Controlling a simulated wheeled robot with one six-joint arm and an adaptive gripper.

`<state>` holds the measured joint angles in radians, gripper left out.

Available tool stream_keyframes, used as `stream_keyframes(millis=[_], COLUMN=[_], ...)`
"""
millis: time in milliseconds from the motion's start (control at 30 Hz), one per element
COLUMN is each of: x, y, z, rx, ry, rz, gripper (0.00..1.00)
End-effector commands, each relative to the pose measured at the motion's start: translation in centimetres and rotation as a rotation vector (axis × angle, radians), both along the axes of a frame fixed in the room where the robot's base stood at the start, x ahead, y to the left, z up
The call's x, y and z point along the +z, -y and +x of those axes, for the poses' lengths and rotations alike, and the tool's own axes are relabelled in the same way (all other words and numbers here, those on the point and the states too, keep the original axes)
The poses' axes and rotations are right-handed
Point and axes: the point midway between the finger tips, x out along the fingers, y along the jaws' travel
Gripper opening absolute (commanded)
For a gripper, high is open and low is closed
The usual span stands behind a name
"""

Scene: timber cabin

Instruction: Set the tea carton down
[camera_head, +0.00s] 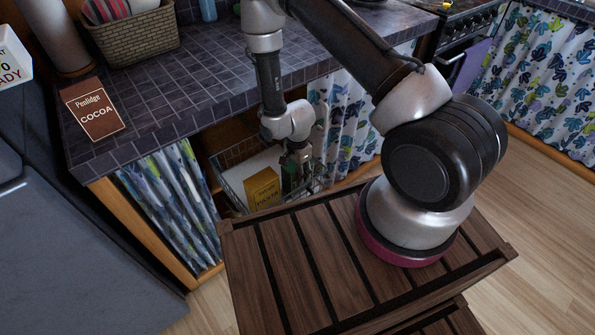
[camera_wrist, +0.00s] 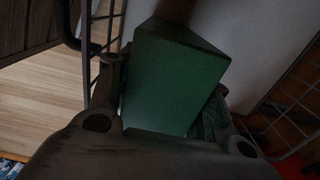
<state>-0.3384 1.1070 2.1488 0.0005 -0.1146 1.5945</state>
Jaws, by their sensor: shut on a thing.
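The tea carton, a green box (camera_wrist: 172,80), is between the two fingers of my gripper (camera_wrist: 163,92) in the wrist view. My gripper is shut on it. In the head view my gripper (camera_head: 297,165) reaches down into a wire basket (camera_head: 226,157) under the counter. Only a narrow dark green part of the carton (camera_head: 288,178) shows there, beside a yellow box (camera_head: 262,188). I cannot tell whether the carton's lower end touches the basket's bottom.
A brown cocoa packet (camera_head: 95,108) and a wicker basket (camera_head: 135,36) are on the tiled counter (camera_head: 200,75). Patterned curtains (camera_head: 172,200) hang on the left of the wire basket and others (camera_head: 345,115) on its right. Wooden floor (camera_head: 545,215) is clear at right.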

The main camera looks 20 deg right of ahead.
Motion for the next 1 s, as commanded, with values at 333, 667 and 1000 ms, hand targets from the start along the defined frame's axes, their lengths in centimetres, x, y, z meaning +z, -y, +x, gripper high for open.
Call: stream_keyframes(millis=[333, 667, 1000], x=[-0.2, 1.2, 8.6], y=[0.0, 0.0, 0.0], z=[0.0, 0.1, 0.1], rx=[0.000, 0.000, -0.001], ry=[0.000, 0.003, 0.005], rz=[0.000, 0.001, 0.002], gripper=[0.70, 0.70, 0.70])
